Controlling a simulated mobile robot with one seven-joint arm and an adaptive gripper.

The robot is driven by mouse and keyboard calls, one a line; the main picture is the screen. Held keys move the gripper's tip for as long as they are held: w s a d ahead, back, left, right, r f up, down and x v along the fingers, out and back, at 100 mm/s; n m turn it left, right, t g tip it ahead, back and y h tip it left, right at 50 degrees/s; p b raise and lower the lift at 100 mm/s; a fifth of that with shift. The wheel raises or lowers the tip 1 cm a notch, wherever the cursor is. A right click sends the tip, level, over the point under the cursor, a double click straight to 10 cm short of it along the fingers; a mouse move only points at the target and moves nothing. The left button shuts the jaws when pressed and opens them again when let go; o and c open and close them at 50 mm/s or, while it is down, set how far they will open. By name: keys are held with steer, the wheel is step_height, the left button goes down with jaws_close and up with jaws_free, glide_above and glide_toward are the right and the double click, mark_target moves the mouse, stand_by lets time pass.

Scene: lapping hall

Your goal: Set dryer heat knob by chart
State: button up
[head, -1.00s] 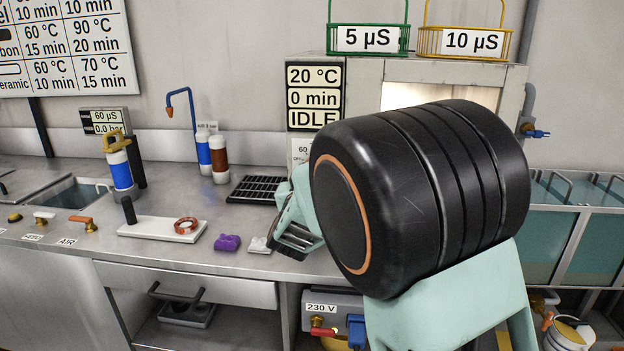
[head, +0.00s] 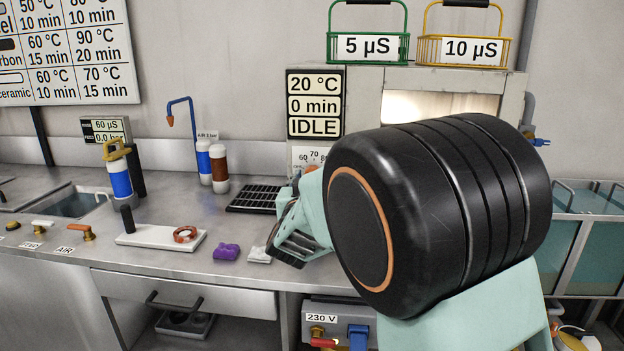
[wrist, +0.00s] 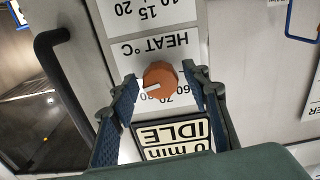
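The orange heat knob (wrist: 160,80) sits on the dryer's white panel, marked HEAT °C and seen upside down in the wrist view. Its white pointer points left and slightly down there; 60 and 70 show on the dial, the rest is partly hidden. My gripper (wrist: 159,72) is open, with one finger on each side of the knob; I cannot tell if either touches it. In the head view my arm covers most of the knob. The dryer display (head: 314,103) reads 20 °C, 0 min, IDLE. The wall chart (head: 65,55) lists temperatures and minutes; its left and top are cut off.
A black door handle (wrist: 48,60) stands out beside the panel. A green 5 µS basket (head: 368,47) and a yellow 10 µS basket (head: 463,50) stand on the dryer. A black rack (head: 254,197), purple cloth (head: 227,251) and white tray (head: 150,237) lie on the counter.

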steer(key=s, duration=1.2)
steer(key=shift+a, duration=0.2)
